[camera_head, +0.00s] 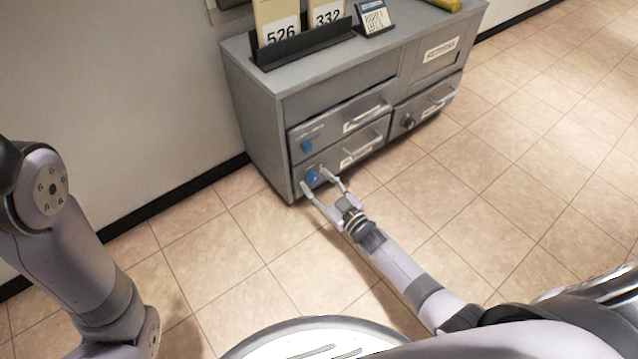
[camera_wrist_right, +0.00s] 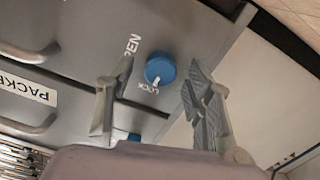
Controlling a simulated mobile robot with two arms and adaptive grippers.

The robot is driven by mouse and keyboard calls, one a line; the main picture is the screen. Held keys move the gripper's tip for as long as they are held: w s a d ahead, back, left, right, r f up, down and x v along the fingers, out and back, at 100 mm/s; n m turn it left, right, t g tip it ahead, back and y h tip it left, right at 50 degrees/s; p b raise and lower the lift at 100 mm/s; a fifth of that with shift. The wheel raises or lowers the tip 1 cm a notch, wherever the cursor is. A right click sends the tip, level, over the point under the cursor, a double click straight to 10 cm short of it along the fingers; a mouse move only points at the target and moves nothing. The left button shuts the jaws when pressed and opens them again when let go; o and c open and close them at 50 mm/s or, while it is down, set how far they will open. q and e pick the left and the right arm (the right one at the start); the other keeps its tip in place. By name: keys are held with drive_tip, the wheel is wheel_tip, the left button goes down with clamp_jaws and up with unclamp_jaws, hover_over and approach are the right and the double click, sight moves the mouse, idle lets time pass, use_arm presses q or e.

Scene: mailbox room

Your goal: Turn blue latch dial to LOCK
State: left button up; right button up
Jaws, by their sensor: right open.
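A blue dial (camera_head: 313,178) sits on the lower left drawer of the grey cabinet; it also shows in the right wrist view (camera_wrist_right: 160,67). There a white mark on the dial points at the word LOCK (camera_wrist_right: 149,88), and the word OPEN (camera_wrist_right: 130,48) is beside it, partly covered by a finger. My right gripper (camera_head: 312,177) is open, its fingers on either side of this dial with gaps. A second blue dial (camera_head: 307,146) is on the drawer above. In the wrist view this one (camera_wrist_right: 133,137) is mostly hidden. My left gripper is out of view.
The grey cabinet (camera_head: 250,88) stands against the wall, with bar handles (camera_head: 366,117) beside the dials. A dark knob (camera_head: 408,122) is on the right drawer. Numbered cards (camera_head: 277,30) and a small sign (camera_head: 373,18) stand on top. The tiled floor right of the cabinet is clear.

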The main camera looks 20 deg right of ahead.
drive_tip(key=v, duration=1.2)
drive_tip(key=shift+r, duration=0.1)
